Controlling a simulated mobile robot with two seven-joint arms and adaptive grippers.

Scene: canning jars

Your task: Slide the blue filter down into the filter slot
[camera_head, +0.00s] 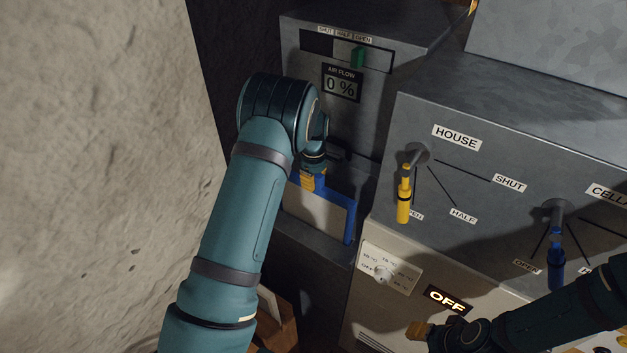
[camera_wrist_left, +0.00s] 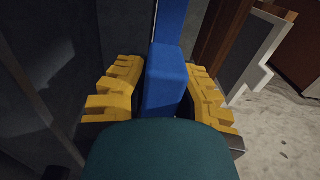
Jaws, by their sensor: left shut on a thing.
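The blue filter (camera_head: 350,222) is a blue frame around a pale panel, upright against the front of the grey air-flow cabinet (camera_head: 300,75). My left gripper (camera_head: 312,181) is at its top edge. In the left wrist view, the yellow fingers of my left gripper (camera_wrist_left: 160,90) are shut on a blue block of the filter (camera_wrist_left: 166,75). The filter's lower edge meets a dark grey ledge or housing; I cannot tell how deep it sits in the slot. The slot opening is not clearly visible. My right gripper (camera_head: 425,331) is at the lower right, empty-looking, its finger gap unclear.
The grey unit on the right carries a yellow HOUSE lever (camera_head: 404,195) and a blue lever (camera_head: 556,260). The display reads 0 %. A rough wall (camera_head: 90,150) closes the left; brown wooden pieces (camera_head: 280,325) lie low.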

